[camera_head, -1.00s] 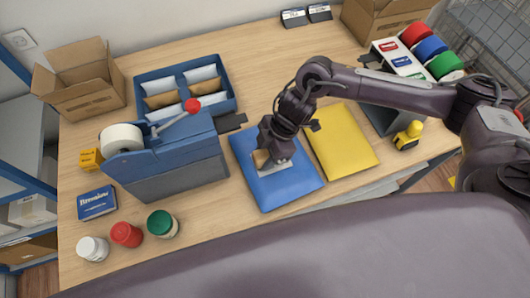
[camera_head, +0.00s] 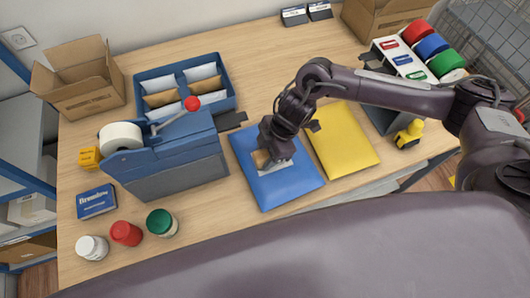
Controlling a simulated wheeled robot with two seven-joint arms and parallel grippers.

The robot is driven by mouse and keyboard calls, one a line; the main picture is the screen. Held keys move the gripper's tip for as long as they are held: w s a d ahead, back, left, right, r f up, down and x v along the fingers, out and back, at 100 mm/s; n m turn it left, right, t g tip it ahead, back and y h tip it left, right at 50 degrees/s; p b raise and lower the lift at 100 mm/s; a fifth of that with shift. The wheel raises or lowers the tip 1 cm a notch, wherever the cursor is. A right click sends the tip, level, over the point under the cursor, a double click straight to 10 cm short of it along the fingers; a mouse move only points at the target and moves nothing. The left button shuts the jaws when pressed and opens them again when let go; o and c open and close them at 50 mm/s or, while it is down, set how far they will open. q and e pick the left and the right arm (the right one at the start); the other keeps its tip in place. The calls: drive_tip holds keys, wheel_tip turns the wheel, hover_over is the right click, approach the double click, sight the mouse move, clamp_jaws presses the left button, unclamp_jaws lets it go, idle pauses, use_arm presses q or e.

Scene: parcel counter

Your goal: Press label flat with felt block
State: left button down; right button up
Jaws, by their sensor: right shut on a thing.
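A blue padded mailer (camera_head: 288,189) lies flat on the table near the middle. A white label (camera_head: 273,170) shows on its upper part, partly hidden by my right gripper. My right gripper (camera_head: 266,157) points down over the label, shut on a tan felt block (camera_head: 260,159). The block is at the label, but I cannot tell how firmly it touches. My left gripper is not in view.
A yellow mailer (camera_head: 345,145) lies just right of the blue one. A blue tape dispenser (camera_head: 170,165) with a red-knobbed lever stands close on the left. Several lidded jars (camera_head: 161,223) stand at front left. A blue tray of packets (camera_head: 185,88) and an open carton (camera_head: 80,85) sit behind.

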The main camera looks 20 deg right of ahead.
drive_tip(key=shift+r+p, duration=2.65)
drive_tip(key=shift+r, duration=0.35)
